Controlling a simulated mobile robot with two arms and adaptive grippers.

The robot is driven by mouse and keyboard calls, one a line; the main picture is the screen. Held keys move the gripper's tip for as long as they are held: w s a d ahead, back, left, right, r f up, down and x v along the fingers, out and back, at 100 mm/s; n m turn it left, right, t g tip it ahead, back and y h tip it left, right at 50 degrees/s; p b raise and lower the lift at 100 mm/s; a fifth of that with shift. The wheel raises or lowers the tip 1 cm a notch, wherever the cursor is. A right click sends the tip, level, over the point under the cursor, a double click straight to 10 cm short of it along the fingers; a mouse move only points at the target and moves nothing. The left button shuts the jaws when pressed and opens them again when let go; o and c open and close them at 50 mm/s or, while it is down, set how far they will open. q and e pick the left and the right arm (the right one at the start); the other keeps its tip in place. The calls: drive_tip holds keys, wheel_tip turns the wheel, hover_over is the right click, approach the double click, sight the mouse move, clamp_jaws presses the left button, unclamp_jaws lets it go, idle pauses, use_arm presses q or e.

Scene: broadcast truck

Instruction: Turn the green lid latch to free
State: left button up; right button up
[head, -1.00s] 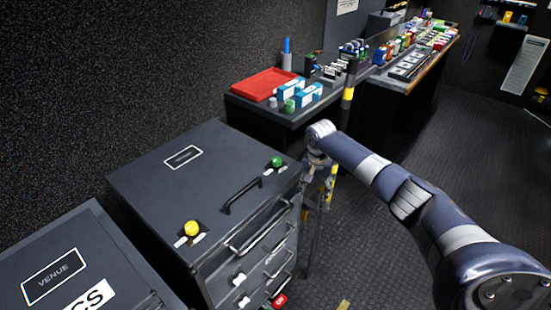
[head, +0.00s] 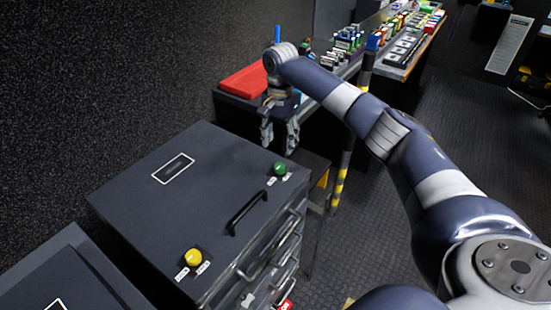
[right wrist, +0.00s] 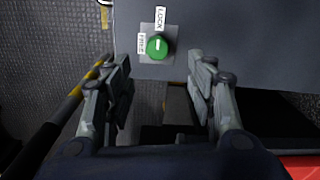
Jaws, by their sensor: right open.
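The green lid latch (head: 280,168) is a round knob near the far right corner of the dark case lid (head: 140,200). In the right wrist view the green latch (right wrist: 157,46) sits on a grey plate, with a white mark on the knob. A label reading LOCK stands above it and another label stands to its left. My right gripper (head: 279,150) is open and empty, fingers pointing down, just beyond the lid's far edge. In the right wrist view its fingers (right wrist: 160,75) are spread either side of the latch's line, apart from it. My left gripper is not in view.
A yellow knob (head: 194,257) with two labels is near the lid's front corner. A black handle (head: 247,212) lies between the knobs. A red tray (head: 243,82) rests on the table behind. A black-and-yellow post (head: 345,160) stands right of the case.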

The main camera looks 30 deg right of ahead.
sight(280, 166)
drive_tip(key=f, duration=0.3)
drive_tip(key=shift+s, duration=0.4)
wheel_tip(280, 166, down, 3)
drive_tip(key=shift+w+f+p, duration=0.1)
drive_tip(key=shift+p, duration=0.25)
wheel_tip(280, 166, down, 3)
drive_tip(key=shift+w+r, duration=0.1)
drive_tip(key=shift+c, duration=0.2)
drive_tip(key=c, duration=0.9)
drive_tip(key=shift+c, duration=0.6)
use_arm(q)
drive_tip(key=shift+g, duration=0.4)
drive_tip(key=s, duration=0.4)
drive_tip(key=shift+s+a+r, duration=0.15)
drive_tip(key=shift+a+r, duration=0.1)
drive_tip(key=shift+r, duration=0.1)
